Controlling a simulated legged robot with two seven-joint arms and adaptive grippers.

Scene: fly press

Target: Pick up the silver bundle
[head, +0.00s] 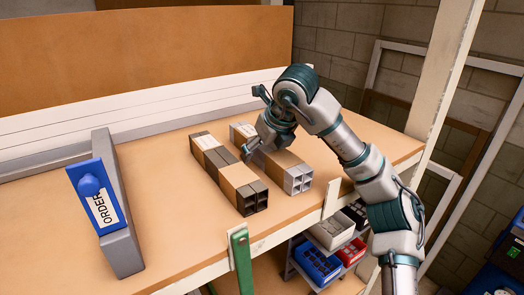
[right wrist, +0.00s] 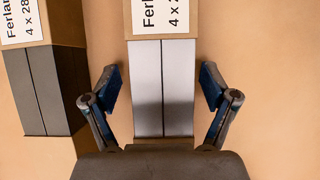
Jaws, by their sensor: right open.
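The silver bundle (head: 298,180) lies on the wooden bench, a group of square silver tubes with cardboard bands and a white label. It also shows in the right wrist view (right wrist: 163,85), running up the middle. My right gripper (head: 254,148) is over the bundle's middle part, hiding some of it. In the right wrist view its open fingers (right wrist: 160,88) stand one on each side of the silver tubes, with a gap on both sides. I cannot tell how high the fingertips are above the bench. My left gripper is not in view.
A dark bundle (head: 254,198) lies parallel just left of the silver one, and close to the left finger in the right wrist view (right wrist: 45,90). A grey post with a blue ORDER sign (head: 95,195) stands further left. A white upright (head: 445,75) rises at the bench's right end.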

